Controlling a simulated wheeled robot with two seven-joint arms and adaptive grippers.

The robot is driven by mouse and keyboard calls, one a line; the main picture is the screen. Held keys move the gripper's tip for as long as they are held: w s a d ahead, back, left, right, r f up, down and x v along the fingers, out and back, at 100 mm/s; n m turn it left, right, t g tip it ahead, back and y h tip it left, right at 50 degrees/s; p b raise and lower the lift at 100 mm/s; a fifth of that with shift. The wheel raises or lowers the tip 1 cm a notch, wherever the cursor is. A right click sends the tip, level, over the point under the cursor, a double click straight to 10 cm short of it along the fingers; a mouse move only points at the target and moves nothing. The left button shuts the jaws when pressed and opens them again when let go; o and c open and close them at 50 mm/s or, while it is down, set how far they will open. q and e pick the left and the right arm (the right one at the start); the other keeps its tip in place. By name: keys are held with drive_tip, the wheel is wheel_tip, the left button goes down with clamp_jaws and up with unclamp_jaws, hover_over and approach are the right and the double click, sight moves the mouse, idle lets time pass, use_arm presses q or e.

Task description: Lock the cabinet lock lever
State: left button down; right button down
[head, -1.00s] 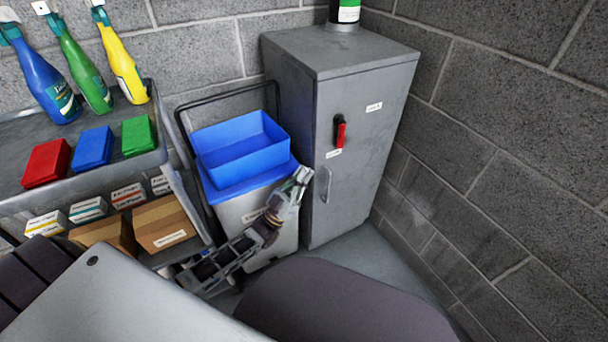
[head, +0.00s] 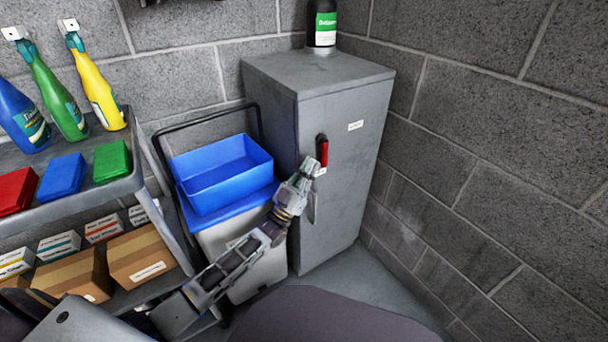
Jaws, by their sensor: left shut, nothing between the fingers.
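The grey metal cabinet (head: 348,120) stands in the corner with its door closed. Its lock lever (head: 322,152) has a red grip and a dark mount and hangs roughly vertical on the door near the left edge. Small white labels sit on the door, one of them (head: 355,126) up and to the right of the lever. My left gripper (head: 312,164) is shut and empty, just below and left of the lever's lower end. I cannot tell whether it touches the lever. It partly covers the lower label and the door handle (head: 314,208). My right gripper is not in view.
A blue bin (head: 222,172) on a cart stands left of the cabinet, behind my left arm. A shelf trolley (head: 100,190) with spray bottles, coloured boxes and cartons is at the left. A dark bottle (head: 322,24) stands on the cabinet. The floor right of the cabinet is narrow, by the block wall.

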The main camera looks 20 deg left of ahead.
sight(323, 161)
use_arm(q)
drive_tip(key=shift+w+d, duration=0.25)
drive_tip(key=shift+w, duration=0.25)
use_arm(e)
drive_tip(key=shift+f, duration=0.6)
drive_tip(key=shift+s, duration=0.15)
use_arm(q)
drive_tip(key=shift+w+d+f, duration=0.5)
drive_tip(key=shift+w+d, duration=0.1)
drive_tip(key=shift+w, duration=0.1)
drive_tip(key=shift+w+d+f, duration=0.2)
drive_tip(key=shift+w+d, duration=0.05)
drive_tip(key=shift+w, duration=0.1)
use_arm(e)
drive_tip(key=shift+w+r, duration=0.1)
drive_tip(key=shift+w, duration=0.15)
use_arm(q)
drive_tip(key=shift+s+f, duration=0.1)
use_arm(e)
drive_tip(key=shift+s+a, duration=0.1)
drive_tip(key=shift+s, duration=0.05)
